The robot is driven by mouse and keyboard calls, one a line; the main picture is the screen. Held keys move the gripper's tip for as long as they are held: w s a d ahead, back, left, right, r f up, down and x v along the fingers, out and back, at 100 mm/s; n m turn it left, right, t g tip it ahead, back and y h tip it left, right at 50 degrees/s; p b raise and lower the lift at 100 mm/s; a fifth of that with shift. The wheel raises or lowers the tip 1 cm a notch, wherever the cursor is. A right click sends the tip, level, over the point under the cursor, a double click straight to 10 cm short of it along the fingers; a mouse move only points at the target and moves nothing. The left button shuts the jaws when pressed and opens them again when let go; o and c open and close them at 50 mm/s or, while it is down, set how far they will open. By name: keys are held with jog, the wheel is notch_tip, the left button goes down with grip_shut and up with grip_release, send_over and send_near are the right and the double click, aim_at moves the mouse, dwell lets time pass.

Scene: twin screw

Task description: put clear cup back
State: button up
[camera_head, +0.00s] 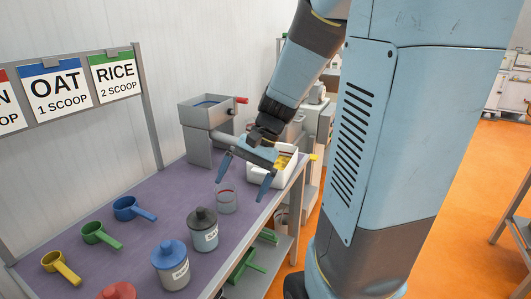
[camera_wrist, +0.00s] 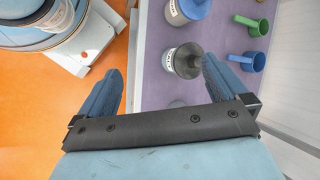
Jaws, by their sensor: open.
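The clear cup (camera_head: 227,202) stands upright on the purple table top, behind the dark-lidded jar and below my gripper in the head view. It has a reddish line near its rim. My gripper (camera_head: 244,182) is open and empty, its fingers pointing down above and around the cup's area, apart from it. In the wrist view, the open fingers (camera_wrist: 161,78) spread over the table's edge. There the cup is mostly hidden behind the gripper body, and I cannot make it out clearly.
Close by stand a dark-lidded jar (camera_head: 204,230) and a blue-lidded jar (camera_head: 171,264). Blue (camera_head: 127,208), green (camera_head: 97,232) and yellow (camera_head: 58,263) scoops lie left. A grey machine (camera_head: 207,125) and a white bin (camera_head: 262,170) stand at the back.

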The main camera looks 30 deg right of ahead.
jog(key=s+d+r+n+t+h, duration=0.2)
jog(key=s+r+n+t+h, duration=0.4)
jog(key=r, duration=0.4)
jog(key=shift+s+d+r+n, duration=0.15)
jog(key=shift+s+r+n, duration=0.2)
jog(key=shift+s, duration=0.55)
dwell(0.4)
